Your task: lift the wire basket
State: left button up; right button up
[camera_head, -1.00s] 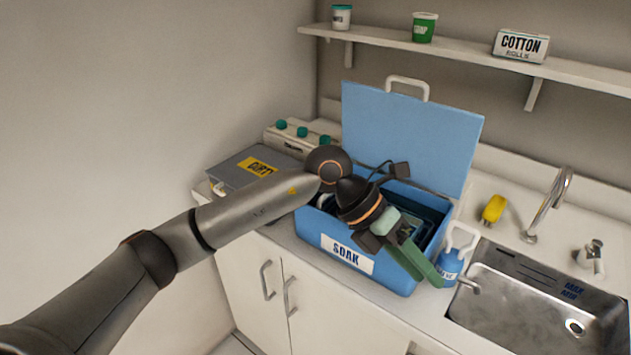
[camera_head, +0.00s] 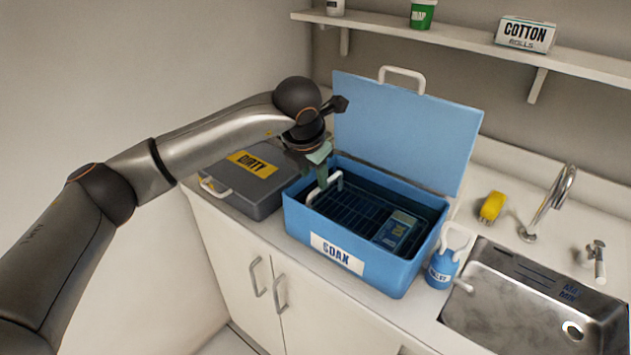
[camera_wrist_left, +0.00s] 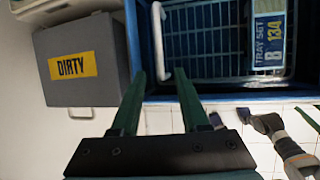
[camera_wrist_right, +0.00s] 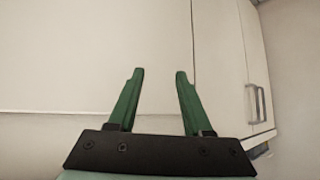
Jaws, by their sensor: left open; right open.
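The wire basket (camera_head: 355,208) sits inside the blue SOAK box (camera_head: 300,220), whose lid stands open. A white handle (camera_head: 338,181) rises at the basket's left end. A labelled tray set (camera_head: 399,230) lies in the basket. My left gripper (camera_head: 320,172) is open above the box's left end, close to the handle. In the left wrist view my open fingers (camera_wrist_left: 160,85) point toward the white handle (camera_wrist_left: 158,40), with the wire floor (camera_wrist_left: 205,40) beyond it; nothing is gripped. My right gripper (camera_wrist_right: 159,80) is open and empty, facing white cabinet fronts.
A grey DIRTY box (camera_head: 240,190) stands left of the blue box. A blue bottle (camera_head: 441,268) is close to its right side, beside the sink (camera_head: 510,300). The raised lid (camera_head: 405,130) stands behind. A yellow item (camera_head: 492,207) lies near the faucet (camera_head: 550,205).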

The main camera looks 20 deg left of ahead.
aim_at(317, 189)
pick_arm(q)
jog(key=x, duration=0.5)
grip_shut()
dwell(0.3)
jog(key=shift+r, duration=0.1)
dwell(0.9)
